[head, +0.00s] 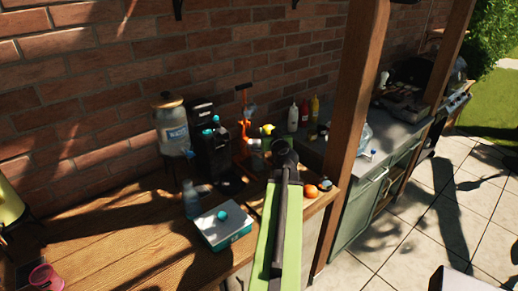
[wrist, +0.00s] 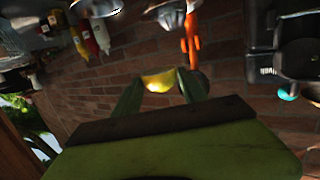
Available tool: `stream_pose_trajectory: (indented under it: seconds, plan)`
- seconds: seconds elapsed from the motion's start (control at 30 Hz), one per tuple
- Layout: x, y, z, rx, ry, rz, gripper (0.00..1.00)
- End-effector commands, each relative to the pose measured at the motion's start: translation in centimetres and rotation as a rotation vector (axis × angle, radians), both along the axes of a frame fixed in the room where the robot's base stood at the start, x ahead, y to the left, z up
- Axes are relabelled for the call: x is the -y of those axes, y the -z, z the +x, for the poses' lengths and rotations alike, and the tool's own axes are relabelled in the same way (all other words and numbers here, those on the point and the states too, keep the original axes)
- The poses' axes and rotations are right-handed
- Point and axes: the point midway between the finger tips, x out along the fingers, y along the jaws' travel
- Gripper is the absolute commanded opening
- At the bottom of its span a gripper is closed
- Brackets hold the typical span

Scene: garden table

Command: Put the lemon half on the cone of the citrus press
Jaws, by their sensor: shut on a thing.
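The yellow lemon half (wrist: 158,81) is between the two green fingers of my gripper (wrist: 160,84), which is shut on it. In the head view the lemon half (head: 267,129) shows as a small yellow patch just beyond the dark end of my arm. The orange citrus press (head: 243,137), with a black-topped lever, stands by the brick wall, just left of the lemon half. In the wrist view, the press's orange frame (wrist: 191,34) is above and right of the lemon half, apart from it. I cannot make out the cone.
A black coffee machine (head: 210,155) and a glass dispenser (head: 170,128) stand left of the press. A white-topped box (head: 224,235) is nearer on the wooden table. Sauce bottles (head: 304,113) stand to the right, and an orange (head: 311,191) lies near the edge by a wooden post (head: 352,100).

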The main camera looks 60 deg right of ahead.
Motion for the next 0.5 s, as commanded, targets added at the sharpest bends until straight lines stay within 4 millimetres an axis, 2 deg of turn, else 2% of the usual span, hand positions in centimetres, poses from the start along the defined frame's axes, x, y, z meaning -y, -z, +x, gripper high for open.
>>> stream_pose_trajectory:
  seconds: [0.03,0.2,0.4,0.5]
  plan:
    - [0.2,1.7,1.6,0.000,-0.003,-0.001,0.09]
    - [0.1,3.2,4.7,0.000,-0.003,0.000,0.09]
    - [0.1,3.2,5.3,0.001,0.000,0.000,0.09]
    - [0.0,4.1,5.3,0.000,-0.001,0.000,0.09]
